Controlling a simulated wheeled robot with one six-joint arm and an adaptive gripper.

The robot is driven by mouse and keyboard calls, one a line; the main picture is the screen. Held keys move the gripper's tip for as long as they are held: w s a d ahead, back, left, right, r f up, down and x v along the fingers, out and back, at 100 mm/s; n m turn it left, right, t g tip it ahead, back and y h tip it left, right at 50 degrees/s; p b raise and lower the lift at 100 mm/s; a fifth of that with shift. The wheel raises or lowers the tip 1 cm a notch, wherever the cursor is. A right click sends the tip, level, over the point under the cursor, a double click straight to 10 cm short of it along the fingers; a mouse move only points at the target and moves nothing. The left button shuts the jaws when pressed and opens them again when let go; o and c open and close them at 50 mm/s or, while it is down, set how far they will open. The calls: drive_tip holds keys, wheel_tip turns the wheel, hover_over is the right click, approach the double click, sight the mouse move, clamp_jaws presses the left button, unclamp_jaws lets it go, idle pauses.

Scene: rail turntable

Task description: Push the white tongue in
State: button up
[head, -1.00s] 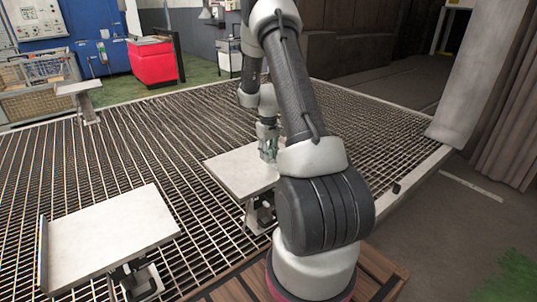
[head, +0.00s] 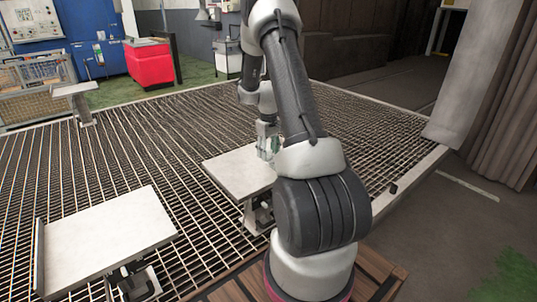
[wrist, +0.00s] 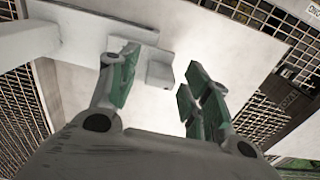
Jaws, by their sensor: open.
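In the wrist view a small white block (wrist: 160,70), which may be the white tongue, sticks out beside a pale raised strip (wrist: 95,22) on a white plate. My gripper (wrist: 158,84) is open, with green-padded fingers on either side of the block's near end. I cannot tell whether a finger touches the block. In the head view my gripper (head: 268,147) is low over the far right edge of the middle white plate (head: 232,172). My arm hides part of that plate, and the tongue cannot be made out there.
A second white plate (head: 100,240) stands at the front left, and a smaller one (head: 75,89) farther back. Both stand on the metal grating (head: 150,150). A red bin (head: 150,62) is behind the grating. A grey pillar (head: 470,85) stands at the right.

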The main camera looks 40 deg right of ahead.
sight(269, 151)
wheel_tip(269, 151, up, 11)
drive_tip(key=shift+f, duration=0.1)
idle(0.7)
drive_tip(key=s+a+r+t, duration=0.2)
drive_tip(key=s+a+r, duration=0.7)
drive_tip(key=s, duration=0.5)
drive_tip(key=s+a+r+t, duration=0.2)
drive_tip(key=s+a+r, duration=0.8)
drive_tip(key=s+a, duration=0.2)
drive_tip(key=shift+s+a+r, duration=0.15)
drive_tip(key=shift+s+a, duration=0.15)
drive_tip(key=shift+s, duration=0.75)
